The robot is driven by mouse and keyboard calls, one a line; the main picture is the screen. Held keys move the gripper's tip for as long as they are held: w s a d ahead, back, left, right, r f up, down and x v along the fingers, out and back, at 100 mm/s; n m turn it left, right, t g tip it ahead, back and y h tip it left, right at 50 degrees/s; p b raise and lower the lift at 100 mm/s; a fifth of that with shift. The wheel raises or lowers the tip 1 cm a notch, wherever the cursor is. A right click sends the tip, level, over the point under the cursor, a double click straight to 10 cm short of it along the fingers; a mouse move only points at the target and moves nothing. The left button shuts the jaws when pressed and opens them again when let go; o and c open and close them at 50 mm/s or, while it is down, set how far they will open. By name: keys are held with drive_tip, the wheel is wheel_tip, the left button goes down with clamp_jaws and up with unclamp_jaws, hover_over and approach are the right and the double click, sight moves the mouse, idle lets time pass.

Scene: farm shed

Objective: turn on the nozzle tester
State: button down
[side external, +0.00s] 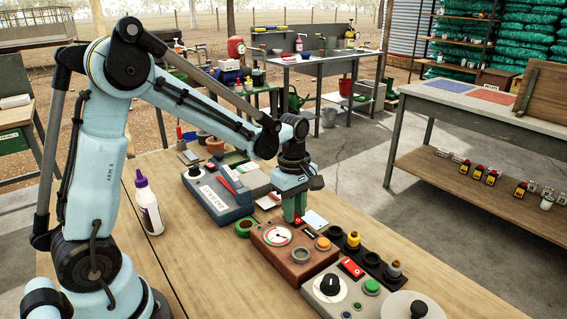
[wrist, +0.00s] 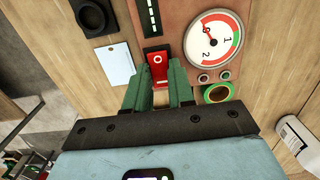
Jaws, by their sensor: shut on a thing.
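The nozzle tester appears to be the reddish-brown box (side external: 300,268) on the bench, with a round dial gauge (side external: 277,236) on top; the gauge also shows in the wrist view (wrist: 213,38). A red switch (wrist: 157,60) with a white mark sits at the box's near edge in the wrist view. My gripper (wrist: 158,76) has its green fingers on either side of this switch, shut on it. In the side view my gripper (side external: 294,218) points down at the box's back edge and mostly hides the switch. Which way the switch is set is hard to tell.
A green tape roll (side external: 245,227) lies beside the box. A white card (wrist: 116,63) lies on the other side. A grey box (side external: 335,293) with a black knob stands in front, and a blue-grey unit (side external: 218,195) behind. A white bottle (side external: 148,205) stands near my arm.

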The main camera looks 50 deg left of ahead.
drive_tip(key=shift+a+h, duration=0.15)
drive_tip(key=shift+h, duration=0.45)
drive_tip(key=c, duration=1)
unclamp_jaws()
drive_tip(key=shift+o, duration=0.2)
wheel_tip(320, 180, up, 12)
drive_tip(key=a, duration=0.1)
drive_tip(key=shift+a, duration=0.3)
